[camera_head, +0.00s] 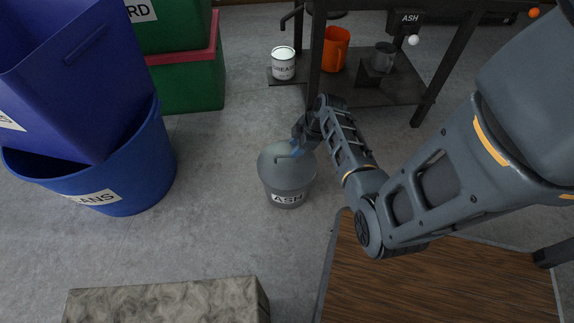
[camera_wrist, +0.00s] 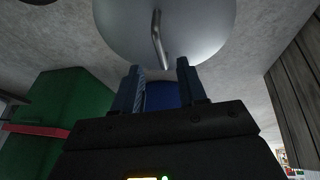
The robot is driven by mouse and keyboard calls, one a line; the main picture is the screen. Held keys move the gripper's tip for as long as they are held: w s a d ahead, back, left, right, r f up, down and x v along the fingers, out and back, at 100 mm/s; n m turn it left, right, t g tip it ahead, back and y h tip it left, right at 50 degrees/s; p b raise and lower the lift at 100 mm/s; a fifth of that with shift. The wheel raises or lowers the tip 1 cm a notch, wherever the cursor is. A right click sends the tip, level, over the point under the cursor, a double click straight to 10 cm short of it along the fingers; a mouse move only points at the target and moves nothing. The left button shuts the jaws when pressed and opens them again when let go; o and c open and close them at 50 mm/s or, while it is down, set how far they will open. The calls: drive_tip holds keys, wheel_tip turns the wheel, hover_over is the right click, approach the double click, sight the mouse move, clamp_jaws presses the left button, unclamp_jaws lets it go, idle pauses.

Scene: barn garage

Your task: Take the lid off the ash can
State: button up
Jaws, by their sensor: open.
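The ash can (camera_head: 286,190) is a small grey metal can with an "ASH" label, standing on the concrete floor in the head view. Its domed grey lid (camera_head: 275,168) sits on top, with a thin bar handle (camera_head: 290,156) across it. In the wrist view the lid (camera_wrist: 200,28) fills the top middle, with the handle (camera_wrist: 158,38) pointing down between the fingers. My gripper (camera_wrist: 160,75) is open and empty, its fingertips close to the handle's near end. In the head view my gripper (camera_head: 300,147) is at the lid's upper right, partly hidden by my wrist.
A blue bin (camera_head: 150,165) labelled "ANS" stands left, with a blue box (camera_head: 70,80) in it. Green boxes (camera_head: 185,85) are behind. A dark shelf (camera_head: 395,92) holds an orange mug (camera_head: 335,48) and cans. A wooden top (camera_head: 440,280) and stone block (camera_head: 170,302) are in front.

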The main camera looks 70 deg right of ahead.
drive_tip(key=b, duration=0.3)
hover_over(287, 159)
drive_tip(key=s+a, duration=0.1)
wheel_tip(287, 159, down, 5)
drive_tip(key=shift+f, duration=0.1)
drive_tip(key=shift+a, duration=0.1)
drive_tip(key=shift+c, duration=0.2)
clamp_jaws()
